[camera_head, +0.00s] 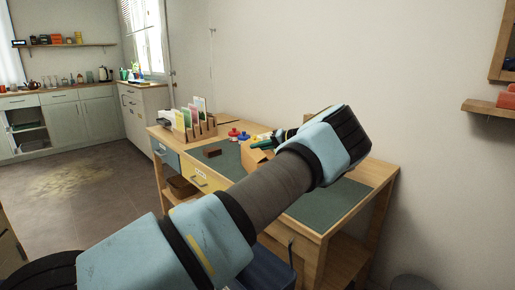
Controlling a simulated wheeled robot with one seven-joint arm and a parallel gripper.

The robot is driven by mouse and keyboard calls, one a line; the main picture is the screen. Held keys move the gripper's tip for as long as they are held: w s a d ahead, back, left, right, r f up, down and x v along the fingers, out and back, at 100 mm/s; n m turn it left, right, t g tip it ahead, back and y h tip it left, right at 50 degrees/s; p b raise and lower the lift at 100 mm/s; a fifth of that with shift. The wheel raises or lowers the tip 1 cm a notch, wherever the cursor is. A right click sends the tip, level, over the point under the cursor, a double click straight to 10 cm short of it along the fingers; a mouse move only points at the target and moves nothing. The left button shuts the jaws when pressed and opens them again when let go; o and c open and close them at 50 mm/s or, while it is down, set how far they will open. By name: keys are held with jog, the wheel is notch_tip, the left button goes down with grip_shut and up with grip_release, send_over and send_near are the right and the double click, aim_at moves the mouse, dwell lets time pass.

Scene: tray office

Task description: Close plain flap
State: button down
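The desk (343,205) stands against the wall, with a green mat on its top. A plain wood front with a dark upright handle (291,250) shows at its near right end, partly behind my arm. I cannot tell for sure whether this is the plain flap, or how far open it stands. A yellow drawer front (197,177) with a white label and a grey-blue front (166,156) are further left. My arm crosses the picture from lower left to the desk top. My gripper's fingers are hidden behind my wrist, so their state does not show.
A card rack (207,129), a dark brown block (212,152), red and blue small items (238,135) and a wooden box (256,157) stand on the desk. A wall shelf (490,109) is at right. Open floor (85,190) lies at left.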

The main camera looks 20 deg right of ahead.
jog(key=shift+f, duration=0.1)
jog(key=c, duration=1.1)
grip_release()
jog(key=shift+o, duration=0.2)
